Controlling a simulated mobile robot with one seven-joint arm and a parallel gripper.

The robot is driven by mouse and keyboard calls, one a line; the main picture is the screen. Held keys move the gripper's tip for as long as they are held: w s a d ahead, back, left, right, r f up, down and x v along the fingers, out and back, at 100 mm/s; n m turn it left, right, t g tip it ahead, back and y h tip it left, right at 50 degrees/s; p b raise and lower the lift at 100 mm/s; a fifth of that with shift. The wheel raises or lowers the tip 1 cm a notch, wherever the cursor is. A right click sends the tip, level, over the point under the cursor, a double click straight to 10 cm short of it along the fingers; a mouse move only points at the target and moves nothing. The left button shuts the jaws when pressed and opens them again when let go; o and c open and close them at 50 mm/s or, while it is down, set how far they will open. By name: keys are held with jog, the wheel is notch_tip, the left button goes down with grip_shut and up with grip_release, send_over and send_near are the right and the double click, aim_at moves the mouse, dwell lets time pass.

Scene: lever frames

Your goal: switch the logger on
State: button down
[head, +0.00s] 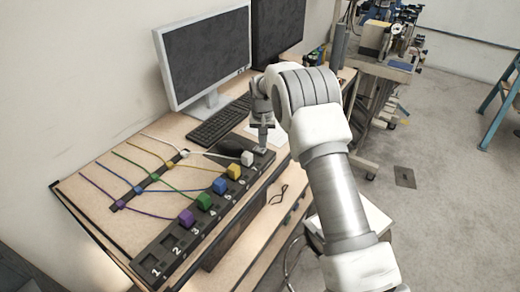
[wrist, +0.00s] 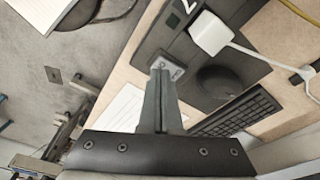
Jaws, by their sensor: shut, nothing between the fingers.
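The logger is a long black strip (head: 150,268) with numbered slots along the front of the desk, and it also shows in the wrist view (wrist: 183,42). A small grey switch plate (wrist: 172,66) sits at its far end, past the white plug (wrist: 210,33). My gripper (head: 261,148) points down over that far end. In the wrist view, my gripper's fingers (wrist: 159,72) are together and empty, with the tips right at the switch plate. They cover part of it. I cannot tell whether they touch it or which way the switch is set.
Purple (head: 187,217), green (head: 204,201), blue (head: 220,185), yellow (head: 234,172) and white (head: 247,158) plugs stand in the strip, with cables leading back. A keyboard (head: 218,121), a dark mouse (wrist: 217,82) and a monitor (head: 205,55) are close by.

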aim_at(263, 151)
jog(key=shift+f+b, duration=0.45)
jog(key=shift+f, duration=0.25)
dwell(0.3)
jog(key=shift+r+p, duration=1.75)
jog(key=shift+r, duration=1.8)
